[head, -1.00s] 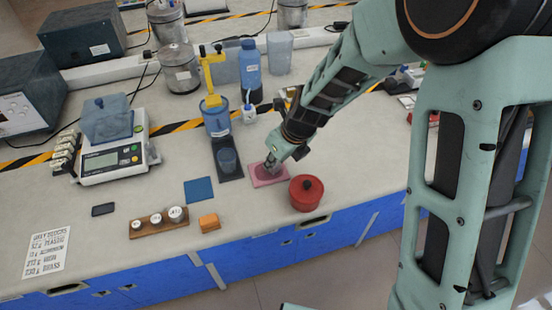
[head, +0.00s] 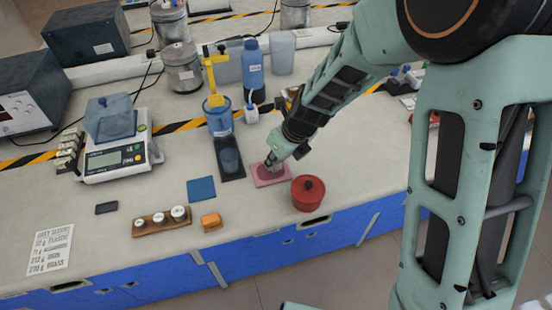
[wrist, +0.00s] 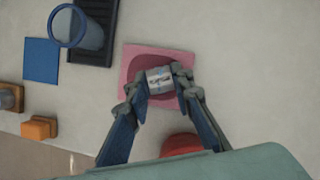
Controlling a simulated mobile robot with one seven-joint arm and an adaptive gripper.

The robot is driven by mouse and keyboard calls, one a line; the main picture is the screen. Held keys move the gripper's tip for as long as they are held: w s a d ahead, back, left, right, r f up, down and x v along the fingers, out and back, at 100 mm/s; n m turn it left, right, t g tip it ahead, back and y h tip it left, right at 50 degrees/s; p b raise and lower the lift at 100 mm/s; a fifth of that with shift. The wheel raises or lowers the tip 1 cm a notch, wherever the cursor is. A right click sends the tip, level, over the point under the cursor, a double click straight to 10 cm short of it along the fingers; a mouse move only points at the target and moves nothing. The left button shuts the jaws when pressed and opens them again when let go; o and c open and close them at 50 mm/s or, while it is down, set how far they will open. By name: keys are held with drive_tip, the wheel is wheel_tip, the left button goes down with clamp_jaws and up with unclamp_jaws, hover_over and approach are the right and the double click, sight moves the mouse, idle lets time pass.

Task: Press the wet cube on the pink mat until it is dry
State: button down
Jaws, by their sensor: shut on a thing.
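The pink mat (head: 280,181) lies flat on the bench and also shows in the wrist view (wrist: 128,72). A darker, damp-looking patch (wrist: 142,66) spreads over its middle. The cube (wrist: 160,80) is pale grey-white with dark marks on its face. My gripper (wrist: 160,84) is shut on the cube, one finger at each side, over the mat's dark patch. I cannot tell whether the cube touches the mat. In the head view my gripper (head: 271,164) points down at the mat and mostly hides the cube.
A red lidded pot (head: 308,194) stands close at the mat's right. A dark tray (head: 234,172) with a clear beaker (head: 230,159) is left of it. A blue mat (head: 201,188), an orange block (head: 211,222) and a wooden weight holder (head: 160,222) lie farther left.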

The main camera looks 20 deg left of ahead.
drive_tip(key=shift+f, duration=0.5)
drive_tip(key=shift+s+f, duration=0.15)
idle(1.9)
drive_tip(key=shift+w+d+r+p, duration=0.15)
drive_tip(key=shift+r+p, duration=0.25)
drive_tip(key=shift+w+d+r+p, duration=0.1)
drive_tip(key=shift+w+r+p, duration=0.05)
drive_tip(key=shift+r+p, duration=0.25)
wheel_tip(320, 180, up, 5)
drive_tip(key=p, duration=0.5)
drive_tip(key=shift+r, duration=0.1)
